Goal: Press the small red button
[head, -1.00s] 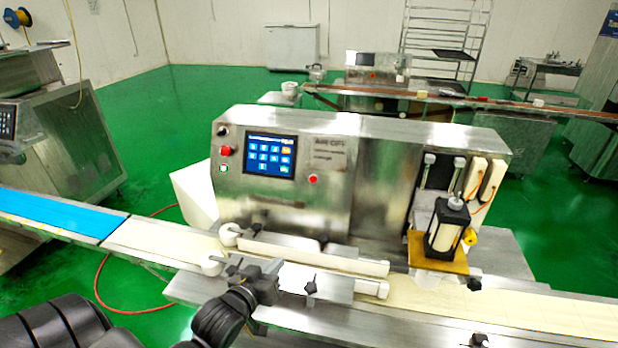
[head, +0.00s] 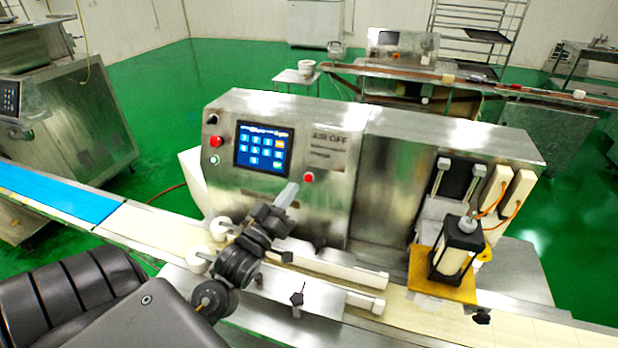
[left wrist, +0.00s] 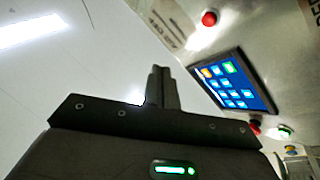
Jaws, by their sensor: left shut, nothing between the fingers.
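The small red button (head: 309,177) sits on the steel front panel of the encrusting machine (head: 335,205), below and right of the blue touch screen (head: 263,150). In the left wrist view the small red button (left wrist: 210,18) is at the top, up and right of the fingers. My left gripper (head: 292,188) is shut and empty. In the head view its tip is just left of and slightly below the button. The left wrist view shows the closed fingers (left wrist: 160,72) pointing up, apart from the button in the picture. My right gripper is not in view.
A larger red knob (head: 215,141) and a green button (head: 214,160) are left of the screen. The conveyor belt (head: 150,222) with white rollers runs in front of the panel. A black-framed unit (head: 455,250) stands at the right.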

